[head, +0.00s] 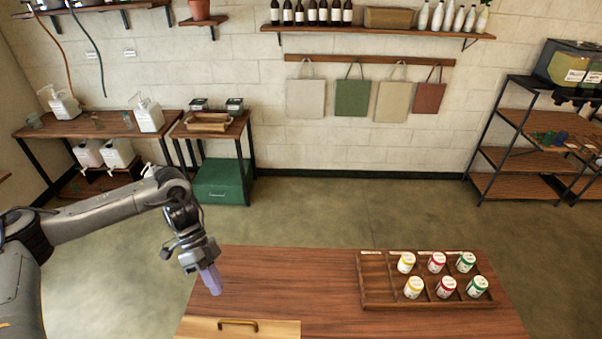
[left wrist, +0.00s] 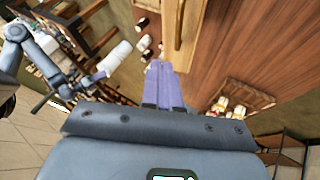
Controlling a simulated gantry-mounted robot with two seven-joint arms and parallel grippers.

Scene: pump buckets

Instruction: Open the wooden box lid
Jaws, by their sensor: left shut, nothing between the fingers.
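The wooden box lid (head: 275,330) is a pale wood panel with a brass handle (head: 238,322), at the bottom edge of the head view. The lid looks closed and lies on or in the dark table; its near part is cut off by the picture edge. In the left wrist view the pale wood (left wrist: 188,40) and the handle (left wrist: 179,25) show at the top. My left gripper (head: 213,287) has purple fingers, shut and empty. It points down above the table's left edge, apart from the handle and to its upper left. The fingers also show in the left wrist view (left wrist: 165,82).
A divided wooden tray (head: 375,290) with several yellow, red and green labelled jars stands on the right of the table (head: 300,275). The tabletop between tray and left gripper is clear. Shelves and side tables stand far back at the wall.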

